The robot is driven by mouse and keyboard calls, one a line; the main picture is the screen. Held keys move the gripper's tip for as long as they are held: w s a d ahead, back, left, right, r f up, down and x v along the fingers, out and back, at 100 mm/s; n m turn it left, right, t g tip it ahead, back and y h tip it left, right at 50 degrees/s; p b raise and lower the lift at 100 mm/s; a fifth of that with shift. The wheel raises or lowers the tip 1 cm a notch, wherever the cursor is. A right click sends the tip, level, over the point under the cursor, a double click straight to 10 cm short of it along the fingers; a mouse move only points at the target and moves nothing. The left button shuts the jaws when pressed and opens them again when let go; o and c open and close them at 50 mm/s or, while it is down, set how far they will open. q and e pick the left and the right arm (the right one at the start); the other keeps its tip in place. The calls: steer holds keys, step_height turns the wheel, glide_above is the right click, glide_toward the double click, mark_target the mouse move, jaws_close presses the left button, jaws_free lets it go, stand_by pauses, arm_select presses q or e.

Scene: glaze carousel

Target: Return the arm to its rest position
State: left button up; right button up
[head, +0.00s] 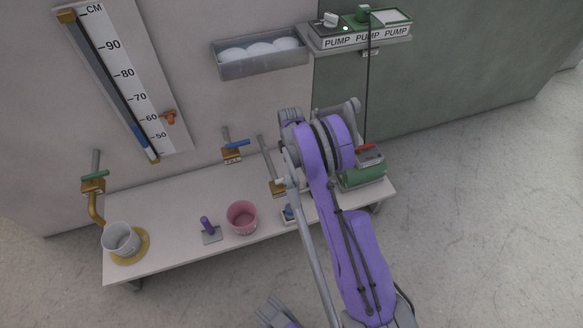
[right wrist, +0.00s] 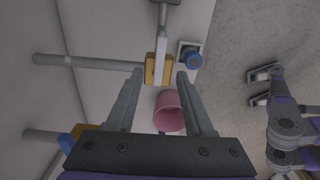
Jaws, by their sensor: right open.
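My right arm (head: 350,240) reaches up from the bottom over the bench in the head view, its purple links bent at a high grey joint. Its gripper cannot be made out there. In the right wrist view the right gripper (right wrist: 160,76) is open, with two grey fingers apart and nothing held. A pink cup (right wrist: 169,112) shows beyond and between the fingers, apart from them; it stands on the bench in the head view (head: 242,217). Part of my left arm (head: 277,313) shows at the bottom edge; its jaws are unclear.
The white bench (head: 165,205) holds a grey cup (head: 120,238) on a yellow disc, a purple-handled tool (head: 208,229) and a green device (head: 363,170). Taps with blue (head: 236,144) and green (head: 94,182) handles project from the wall. A pump shelf (head: 360,38) is above. Floor at right is clear.

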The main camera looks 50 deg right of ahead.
steer(key=shift+r, duration=0.95)
